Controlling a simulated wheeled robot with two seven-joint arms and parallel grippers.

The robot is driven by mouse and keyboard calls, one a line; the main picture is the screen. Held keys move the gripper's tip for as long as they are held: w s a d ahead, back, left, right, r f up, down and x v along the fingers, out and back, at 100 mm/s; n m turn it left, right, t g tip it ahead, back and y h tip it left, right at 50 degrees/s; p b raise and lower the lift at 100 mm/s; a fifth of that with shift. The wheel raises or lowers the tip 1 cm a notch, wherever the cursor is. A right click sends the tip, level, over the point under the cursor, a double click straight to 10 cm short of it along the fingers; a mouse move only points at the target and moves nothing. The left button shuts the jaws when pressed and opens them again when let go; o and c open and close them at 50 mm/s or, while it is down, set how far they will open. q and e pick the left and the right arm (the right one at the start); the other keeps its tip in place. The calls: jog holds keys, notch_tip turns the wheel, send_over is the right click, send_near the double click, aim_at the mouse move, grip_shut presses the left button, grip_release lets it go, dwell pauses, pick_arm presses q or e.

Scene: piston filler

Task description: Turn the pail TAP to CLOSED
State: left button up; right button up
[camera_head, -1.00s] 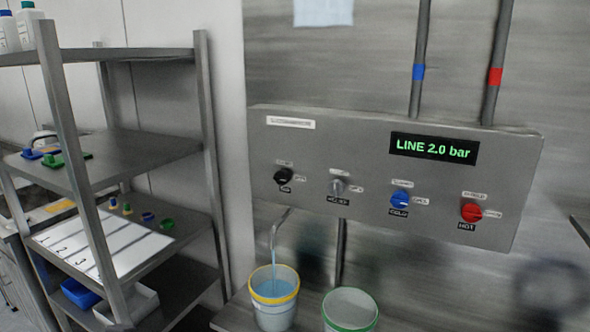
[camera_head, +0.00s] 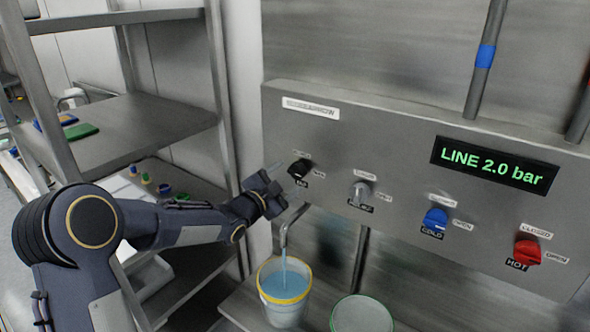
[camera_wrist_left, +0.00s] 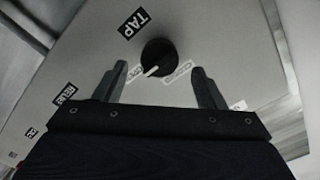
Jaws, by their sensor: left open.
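The black TAP knob (camera_head: 299,168) is at the left end of the grey panel. In the left wrist view the knob (camera_wrist_left: 158,56) sits just beyond my fingertips. Its white pointer mark faces the label on its lower left, which seems to read OPEN; the CLOSED label (camera_wrist_left: 177,73) is on its lower right. My left gripper (camera_head: 272,192) is open and empty, just left of and below the knob, not gripping it. Water runs from the spout (camera_head: 284,232) into the yellow-rimmed pail (camera_head: 285,306). My right gripper is not in view.
A grey RELIEF knob (camera_head: 360,192), a blue COLD knob (camera_head: 435,219) and a red HOT knob (camera_head: 527,252) line the panel. The display (camera_head: 494,164) reads LINE 2.0 bar. A green-rimmed pail (camera_head: 361,316) stands right. A metal shelf (camera_head: 130,130) is close at left.

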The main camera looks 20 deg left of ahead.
aim_at(295, 173)
pick_arm(q)
jog(key=shift+p+x, duration=0.4)
jog(key=shift+x, duration=1.3)
jog(key=shift+c, duration=0.3)
jog(key=c, duration=0.9)
